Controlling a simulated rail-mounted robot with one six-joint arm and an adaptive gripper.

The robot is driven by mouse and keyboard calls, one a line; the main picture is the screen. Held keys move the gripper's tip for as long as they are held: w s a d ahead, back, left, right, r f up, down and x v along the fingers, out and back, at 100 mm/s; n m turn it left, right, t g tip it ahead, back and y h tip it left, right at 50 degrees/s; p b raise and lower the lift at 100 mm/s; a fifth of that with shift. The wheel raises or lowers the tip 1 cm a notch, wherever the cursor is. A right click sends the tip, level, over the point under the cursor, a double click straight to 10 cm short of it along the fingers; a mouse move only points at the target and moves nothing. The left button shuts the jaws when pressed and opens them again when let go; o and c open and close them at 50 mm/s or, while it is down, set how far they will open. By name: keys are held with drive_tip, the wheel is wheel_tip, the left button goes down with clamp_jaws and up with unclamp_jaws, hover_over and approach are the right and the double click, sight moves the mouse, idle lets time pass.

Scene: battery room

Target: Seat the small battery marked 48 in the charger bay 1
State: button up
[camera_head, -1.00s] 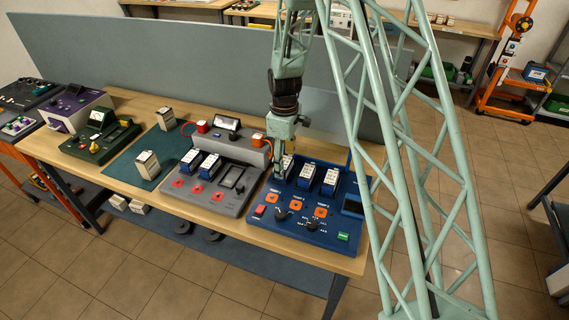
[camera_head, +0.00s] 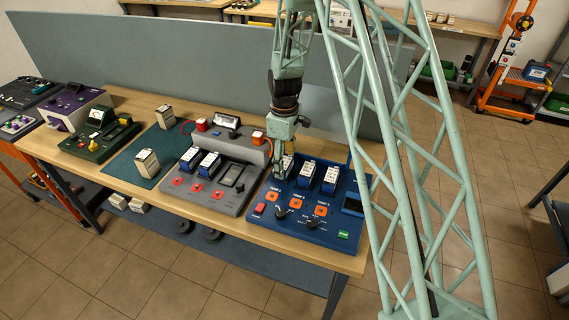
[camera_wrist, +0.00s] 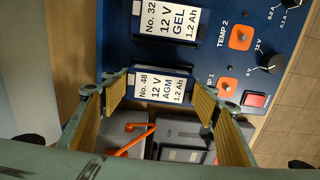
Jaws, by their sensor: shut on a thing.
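The battery marked No. 48 (camera_wrist: 160,88), with a white 12 V AGM label, sits between the fingers of my gripper (camera_wrist: 165,105) in the wrist view. My gripper is shut on it, one finger at each side. In the head view my gripper (camera_head: 282,172) points down over the left end of the blue unit (camera_head: 262,192), which has TEMP labels and dials. The battery is in line with the bay by TEMP 1. I cannot tell whether it rests at full depth. The battery's lower part is hidden.
The No. 32 battery (camera_wrist: 165,22) stands close beside it, with another battery (camera_head: 330,178) to the right. The grey unit (camera_head: 205,205) to the left holds two blue batteries and an empty bay. Two pale batteries stand on the green mat (camera_head: 127,160).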

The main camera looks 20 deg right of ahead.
sight(285, 163)
drive_tip(key=o, duration=0.9)
drive_tip(key=shift+r, duration=0.15)
wheel_tip(285, 163, up, 11)
drive_tip(key=p, duration=0.4)
idle(1.0)
idle(0.9)
